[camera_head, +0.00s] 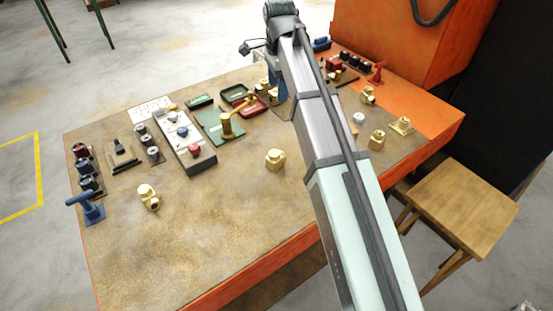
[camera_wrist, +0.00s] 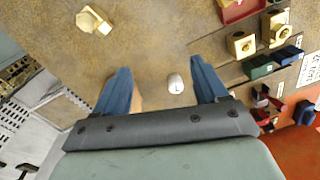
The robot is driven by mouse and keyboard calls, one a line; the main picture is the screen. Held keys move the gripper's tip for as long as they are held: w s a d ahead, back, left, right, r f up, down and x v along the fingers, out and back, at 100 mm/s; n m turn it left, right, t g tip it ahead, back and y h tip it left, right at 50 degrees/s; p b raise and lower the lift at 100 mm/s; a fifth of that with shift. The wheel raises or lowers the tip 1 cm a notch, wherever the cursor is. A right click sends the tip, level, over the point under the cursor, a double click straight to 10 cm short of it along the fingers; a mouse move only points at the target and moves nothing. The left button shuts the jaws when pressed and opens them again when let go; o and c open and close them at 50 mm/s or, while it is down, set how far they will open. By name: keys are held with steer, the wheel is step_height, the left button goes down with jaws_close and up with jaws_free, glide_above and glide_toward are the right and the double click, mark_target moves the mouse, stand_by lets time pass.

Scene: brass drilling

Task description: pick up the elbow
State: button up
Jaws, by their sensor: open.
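Several brass fittings stand on the worn brown table, and I cannot tell for certain which is the elbow. One with a bent shape and a side opening (camera_head: 148,196) is at the front left. A blocky brass fitting (camera_head: 275,159) is near the middle, and others (camera_head: 376,138) (camera_head: 368,95) (camera_head: 402,125) are to the right. In the wrist view a brass piece (camera_wrist: 95,21) lies at the upper left, beyond my fingers. My gripper (camera_wrist: 160,68) is open, its blue fingers apart with no fitting held. In the head view my arm partly hides it.
A small pale round thing (camera_wrist: 175,83) shows between my fingers in the wrist view. The front middle is clear. A wooden stool (camera_head: 465,205) stands at the right.

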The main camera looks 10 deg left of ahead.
steer(key=s+n, duration=0.1)
steer(key=s, duration=0.7)
steer(key=n, duration=0.4)
glide_above(275, 152)
steer(key=f, duration=0.1)
steer(key=shift+n+g, duration=0.3)
steer(key=shift+n, duration=0.1)
steer(key=f, duration=0.8)
steer(key=shift+s+d, duration=0.15)
steer(key=shift+d, duration=0.05)
steer(key=shift+a+f, duration=0.15)
steer(key=shift+f, duration=3)
steer(key=shift+c, duration=0.2)
steer(key=shift+w, duration=0.2)
jaws_close()
